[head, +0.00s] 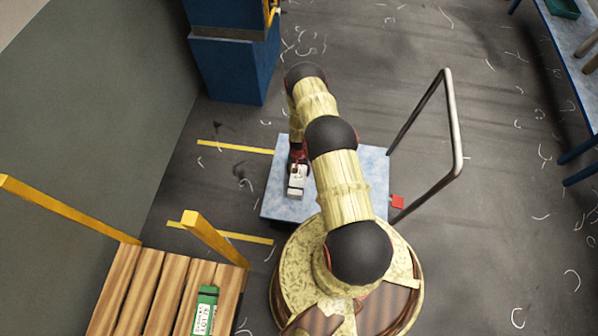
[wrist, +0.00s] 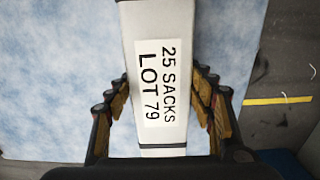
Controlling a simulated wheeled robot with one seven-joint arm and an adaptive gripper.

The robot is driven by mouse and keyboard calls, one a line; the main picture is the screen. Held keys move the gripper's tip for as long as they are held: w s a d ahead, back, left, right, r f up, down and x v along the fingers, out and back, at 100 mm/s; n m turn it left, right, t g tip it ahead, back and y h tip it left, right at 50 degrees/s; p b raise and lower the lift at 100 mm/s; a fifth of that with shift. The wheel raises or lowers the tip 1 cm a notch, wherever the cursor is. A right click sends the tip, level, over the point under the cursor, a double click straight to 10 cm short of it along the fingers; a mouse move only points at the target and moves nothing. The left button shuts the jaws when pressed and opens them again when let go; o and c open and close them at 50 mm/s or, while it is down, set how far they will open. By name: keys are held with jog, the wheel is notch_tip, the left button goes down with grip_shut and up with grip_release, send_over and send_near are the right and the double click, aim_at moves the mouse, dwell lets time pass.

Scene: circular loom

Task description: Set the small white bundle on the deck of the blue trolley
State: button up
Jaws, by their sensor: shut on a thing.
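The small white bundle (wrist: 160,30) has a label reading "25 SACKS LOT 79" in the wrist view. My gripper (wrist: 165,105) has its fingers on both sides of it and is shut on it. The head view shows the bundle (head: 296,182) over the left part of the blue trolley's deck (head: 279,208). The deck is pale mottled blue and fills much of the wrist view's background (wrist: 60,70). I cannot tell whether the bundle touches the deck. My arm hides the middle of the deck, and the gripper (head: 298,165) is small in the head view.
The trolley's grey handle (head: 457,120) rises at its right. A wooden pallet-like platform (head: 150,285) with yellow posts holds a green labelled bundle (head: 206,311) at lower left. A blue column (head: 238,70) stands behind. A bench (head: 575,50) is at upper right. Pale scraps litter the floor.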

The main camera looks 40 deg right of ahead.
jog(key=shift+f, duration=0.15)
jog(key=o, duration=1.6)
